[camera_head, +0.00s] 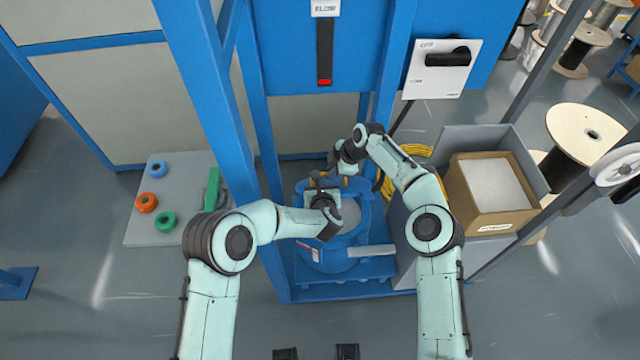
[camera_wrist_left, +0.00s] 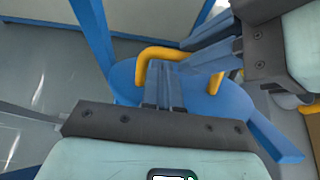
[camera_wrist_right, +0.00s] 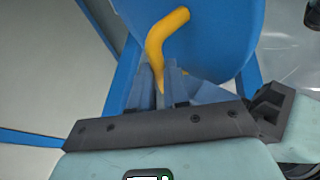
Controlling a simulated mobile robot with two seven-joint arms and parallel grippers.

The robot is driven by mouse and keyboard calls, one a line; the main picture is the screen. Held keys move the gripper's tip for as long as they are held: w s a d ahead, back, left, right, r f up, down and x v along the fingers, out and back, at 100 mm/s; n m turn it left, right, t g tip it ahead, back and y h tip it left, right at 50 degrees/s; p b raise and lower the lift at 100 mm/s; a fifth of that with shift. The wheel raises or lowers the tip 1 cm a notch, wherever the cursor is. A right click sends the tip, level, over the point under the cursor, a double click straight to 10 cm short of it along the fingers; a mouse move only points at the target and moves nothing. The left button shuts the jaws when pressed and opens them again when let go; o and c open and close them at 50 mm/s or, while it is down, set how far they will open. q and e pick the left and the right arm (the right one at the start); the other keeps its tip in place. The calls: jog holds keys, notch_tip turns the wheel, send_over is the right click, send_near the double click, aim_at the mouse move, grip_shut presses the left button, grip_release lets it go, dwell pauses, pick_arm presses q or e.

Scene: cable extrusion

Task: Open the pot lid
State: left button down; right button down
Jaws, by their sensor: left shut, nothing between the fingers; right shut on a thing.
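The blue pot (camera_head: 375,240) stands on a blue base, with a grey round surface at its top. A blue lid shows in the left wrist view (camera_wrist_left: 125,80) and right wrist view (camera_wrist_right: 225,45), with a bent yellow handle (camera_wrist_right: 165,35). My right gripper (camera_wrist_right: 162,75) is shut on one part of the handle. My left gripper (camera_wrist_left: 162,70) is shut and empty, its fingertips beside or over the handle; contact is unclear. In the head view both hands meet at the pot's far side and hide much of the lid, so its tilt is hard to judge.
Blue frame posts (camera_head: 225,110) rise beside and behind the pot. A lever switch panel (camera_head: 440,68) is at upper right. A cardboard box (camera_head: 490,190) in a grey bin stands to the right. A grey mat (camera_head: 180,220) with coloured rings lies left.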

pick_arm(q)
jog(key=shift+w+r, duration=0.45)
jog(key=shift+w, duration=0.1)
pick_arm(e)
jog(key=shift+d+f, duration=0.3)
jog(key=shift+f, duration=0.15)
jog(key=c, duration=1.2)
grip_release()
pick_arm(q)
jog(key=shift+w+f, duration=0.15)
pick_arm(e)
jog(key=shift+o, duration=0.5)
jog(key=shift+w+a, duration=0.1)
jog(key=shift+w, duration=0.1)
jog(key=shift+a+r, duration=0.1)
jog(key=shift+r, duration=0.05)
jog(key=shift+s, duration=0.1)
